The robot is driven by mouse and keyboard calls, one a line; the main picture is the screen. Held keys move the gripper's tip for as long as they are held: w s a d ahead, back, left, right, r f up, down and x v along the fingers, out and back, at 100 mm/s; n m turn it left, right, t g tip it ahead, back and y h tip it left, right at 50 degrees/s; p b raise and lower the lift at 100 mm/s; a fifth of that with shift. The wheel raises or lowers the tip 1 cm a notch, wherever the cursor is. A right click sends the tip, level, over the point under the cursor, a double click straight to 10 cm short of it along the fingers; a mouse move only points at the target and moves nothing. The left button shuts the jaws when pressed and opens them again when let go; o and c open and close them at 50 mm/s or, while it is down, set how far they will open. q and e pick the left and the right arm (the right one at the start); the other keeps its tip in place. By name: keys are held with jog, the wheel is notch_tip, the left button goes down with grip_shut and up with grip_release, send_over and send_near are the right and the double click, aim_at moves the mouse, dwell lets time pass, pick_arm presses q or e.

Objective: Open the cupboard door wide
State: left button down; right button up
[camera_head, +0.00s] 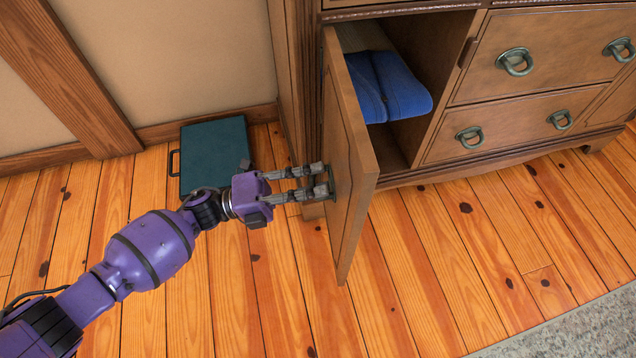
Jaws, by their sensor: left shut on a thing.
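The brown wooden cupboard door (350,165) is hinged at its left side and stands partly open, swung out into the room. Behind it the cupboard (432,130) shows an open compartment with folded blue cloth (385,85) inside. My left gripper (322,180) reaches in from the left and is shut on the door's handle (330,184), on the outer face of the door. The fingers partly hide the handle. My right gripper is not in view.
A dark teal flat case (213,150) with a handle lies on the floor by the wall, close to my left arm. Drawers with ring pulls (515,62) are right of the compartment. The plank floor (430,270) before the cupboard is clear; a grey rug (575,335) lies at lower right.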

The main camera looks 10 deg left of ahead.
pick_arm(q)
jog(key=shift+s+a+f, duration=0.1)
jog(key=shift+s+f, duration=0.05)
jog(key=shift+f, duration=0.5)
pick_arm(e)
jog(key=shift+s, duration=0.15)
pick_arm(q)
jog(key=c, duration=1.8)
grip_release()
jog(key=shift+c, duration=0.2)
jog(key=shift+r, duration=0.2)
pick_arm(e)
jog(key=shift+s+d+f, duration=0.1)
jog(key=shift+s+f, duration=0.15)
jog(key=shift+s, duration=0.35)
pick_arm(q)
jog(key=shift+r, duration=0.1)
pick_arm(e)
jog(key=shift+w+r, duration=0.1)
